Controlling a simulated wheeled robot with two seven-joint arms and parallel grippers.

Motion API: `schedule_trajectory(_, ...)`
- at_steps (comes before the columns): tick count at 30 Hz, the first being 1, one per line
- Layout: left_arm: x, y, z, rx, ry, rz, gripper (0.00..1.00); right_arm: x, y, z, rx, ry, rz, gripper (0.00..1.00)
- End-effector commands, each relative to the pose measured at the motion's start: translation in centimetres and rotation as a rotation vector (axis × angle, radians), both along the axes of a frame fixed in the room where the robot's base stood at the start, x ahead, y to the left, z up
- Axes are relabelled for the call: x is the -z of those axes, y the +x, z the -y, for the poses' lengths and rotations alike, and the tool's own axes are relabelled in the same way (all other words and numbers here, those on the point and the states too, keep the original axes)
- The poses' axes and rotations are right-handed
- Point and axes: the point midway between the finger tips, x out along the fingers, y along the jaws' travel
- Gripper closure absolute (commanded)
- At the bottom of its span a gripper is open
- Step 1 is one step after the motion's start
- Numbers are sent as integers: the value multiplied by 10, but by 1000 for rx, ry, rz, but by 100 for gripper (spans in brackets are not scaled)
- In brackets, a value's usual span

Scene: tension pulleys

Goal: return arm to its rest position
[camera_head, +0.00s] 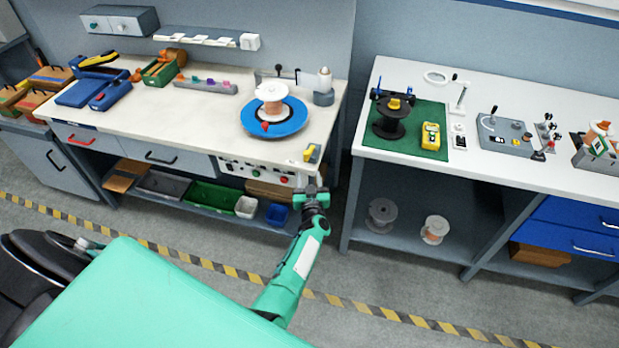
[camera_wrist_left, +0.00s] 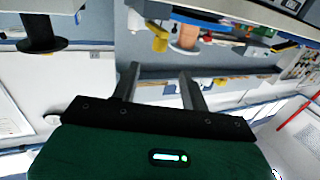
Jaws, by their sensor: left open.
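My left arm (camera_head: 292,272) reaches up from the bottom middle of the head view. My left gripper (camera_head: 311,182) is in front of the right end of the left workbench, near its front edge. In the left wrist view, the two fingers of the left gripper (camera_wrist_left: 158,82) stand apart, with nothing held between them. My right gripper is in neither view.
The left workbench (camera_head: 210,110) carries a blue turntable (camera_head: 290,121) with a white spool (camera_head: 272,99), and blue trays. A yellow part (camera_head: 311,153) sits by its edge. The right workbench (camera_head: 470,165) carries a black spool (camera_head: 390,124) and a yellow meter (camera_head: 430,136).

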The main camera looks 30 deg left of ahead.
Motion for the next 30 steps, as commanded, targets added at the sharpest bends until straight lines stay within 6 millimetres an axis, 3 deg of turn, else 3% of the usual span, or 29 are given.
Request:
schedule_trajectory(11,0,0,0,0,0,0,55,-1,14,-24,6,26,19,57)
schedule_trajectory(16,1,-1,0,1,-1,-1,55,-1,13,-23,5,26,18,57)
schedule_trajectory(19,13,-5,4,22,0,-20,55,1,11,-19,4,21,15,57)
schedule_trajectory(23,65,-26,22,121,-9,-107,55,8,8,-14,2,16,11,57)
schedule_trajectory(26,126,-58,43,231,-30,-221,55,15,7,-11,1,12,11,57)
schedule_trajectory(30,212,-119,70,370,-72,-406,55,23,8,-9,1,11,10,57)
